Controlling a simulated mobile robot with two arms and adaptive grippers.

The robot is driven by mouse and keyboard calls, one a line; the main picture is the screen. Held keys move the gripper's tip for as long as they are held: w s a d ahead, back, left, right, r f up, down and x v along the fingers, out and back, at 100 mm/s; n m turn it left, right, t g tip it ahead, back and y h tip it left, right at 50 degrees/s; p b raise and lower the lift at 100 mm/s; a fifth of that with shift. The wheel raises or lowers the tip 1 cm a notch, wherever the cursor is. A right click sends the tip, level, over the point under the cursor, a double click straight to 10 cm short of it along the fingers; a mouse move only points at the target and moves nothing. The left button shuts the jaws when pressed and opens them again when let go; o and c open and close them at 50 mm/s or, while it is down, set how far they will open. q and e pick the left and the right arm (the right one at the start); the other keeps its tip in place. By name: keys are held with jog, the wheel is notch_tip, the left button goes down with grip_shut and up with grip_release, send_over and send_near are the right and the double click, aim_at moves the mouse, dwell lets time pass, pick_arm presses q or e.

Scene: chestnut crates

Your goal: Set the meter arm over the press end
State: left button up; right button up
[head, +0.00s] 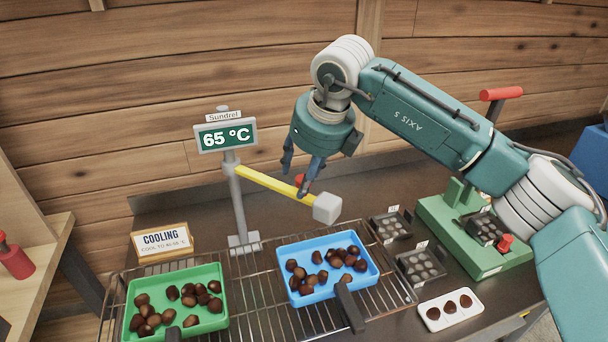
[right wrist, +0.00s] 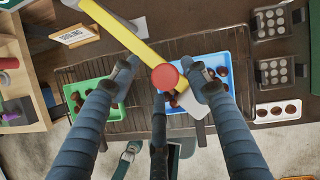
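The meter (head: 225,137) stands on a post behind the rack and reads 65 °C. Its yellow arm (head: 265,182) reaches right and forward to a grey block (head: 327,208), which shows just behind the blue tray. A red knob (head: 299,179) sits on the arm; it also shows in the right wrist view (right wrist: 165,76). The green press (head: 465,235), with a red-handled lever, stands at the right. My right gripper (head: 300,182) is at the knob, its fingers spread around it with gaps visible in the wrist view (right wrist: 162,82). My left gripper is out of view.
A wire rack (head: 255,290) holds a green tray (head: 178,333) and a blue tray (head: 285,242) of chestnuts. Dark moulds (head: 420,266) and a white plate (head: 450,310) lie between rack and press. A cooling sign (head: 162,241) stands at the left.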

jog(key=shift+f, duration=0.1)
jog(key=v, duration=1.2)
